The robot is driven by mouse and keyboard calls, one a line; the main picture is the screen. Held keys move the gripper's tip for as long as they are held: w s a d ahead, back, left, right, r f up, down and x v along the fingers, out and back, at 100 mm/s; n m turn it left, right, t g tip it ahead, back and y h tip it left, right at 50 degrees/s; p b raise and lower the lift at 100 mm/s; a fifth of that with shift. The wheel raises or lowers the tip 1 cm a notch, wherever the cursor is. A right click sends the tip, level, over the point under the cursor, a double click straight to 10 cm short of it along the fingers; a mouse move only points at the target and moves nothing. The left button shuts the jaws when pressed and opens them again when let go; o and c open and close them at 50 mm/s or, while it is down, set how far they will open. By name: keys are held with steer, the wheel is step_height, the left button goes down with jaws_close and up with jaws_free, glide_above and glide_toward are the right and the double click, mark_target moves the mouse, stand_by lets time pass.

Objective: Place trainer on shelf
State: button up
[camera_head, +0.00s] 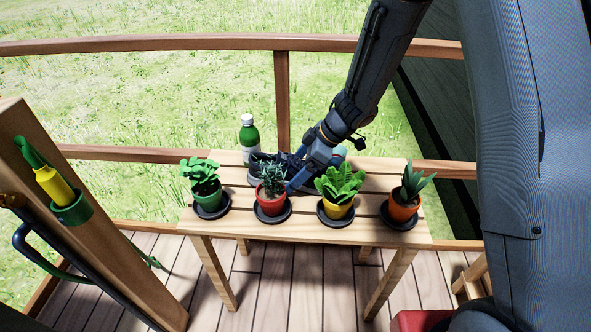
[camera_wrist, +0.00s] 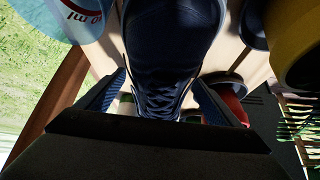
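The trainer, a dark navy lace-up shoe (camera_head: 258,182), lies on the slatted wooden table (camera_head: 232,230), behind the potted plants and partly hidden by one plant and my gripper. In the wrist view the trainer (camera_wrist: 168,50) runs up the middle, its laces towards me. Gaps show beside the shoe near the finger bases; contact at the tips is unclear. No shelf is clearly seen.
Plants in red (camera_head: 271,202), yellow (camera_head: 336,211) and orange (camera_head: 403,209) pots, plus a leafy plant (camera_head: 202,180) at left, line the table's front on dark saucers. A wooden railing (camera_head: 282,95) runs behind the table.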

steer(key=shift+r, duration=0.15)
steer(key=shift+d+r, duration=0.15)
steer(key=shift+r, duration=0.2)
steer(key=p+v, duration=0.2)
steer(key=v, duration=0.9)
steer(key=shift+d+r, duration=0.1)
steer(key=shift+r, duration=0.05)
